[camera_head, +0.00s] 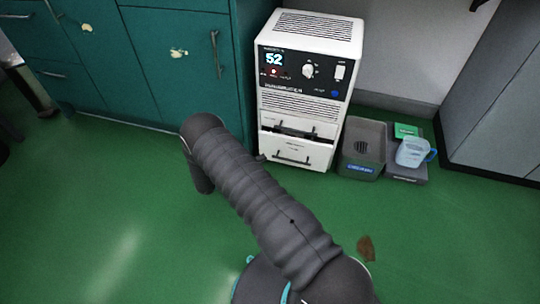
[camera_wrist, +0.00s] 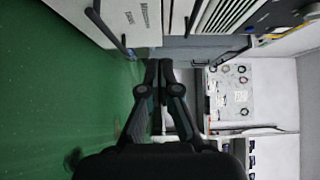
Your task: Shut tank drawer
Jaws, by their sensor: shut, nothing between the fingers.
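The white unit (camera_head: 308,60) stands against the wall with a lit display reading 52. Low on its front are an upper drawer front (camera_head: 322,130) with a dark handle or gap, and a lower drawer front (camera_head: 312,157) with a dark bar handle. The lower one seems to stand out a little; how far is unclear. The wrist view shows the unit sideways, with a white drawer front (camera_wrist: 125,14) at top left. My gripper (camera_wrist: 165,64) is shut and empty, apart from the drawer fronts in that picture. In the head view my gripper cannot be made out.
Teal cabinets (camera_head: 140,60) stand left of the unit. A grey bin (camera_head: 362,140) and a blue-tinted jug (camera_head: 412,152) on a grey base stand to its right. A grey cabinet (camera_head: 495,110) is at far right. A brown patch (camera_head: 366,248) lies on the otherwise open green floor.

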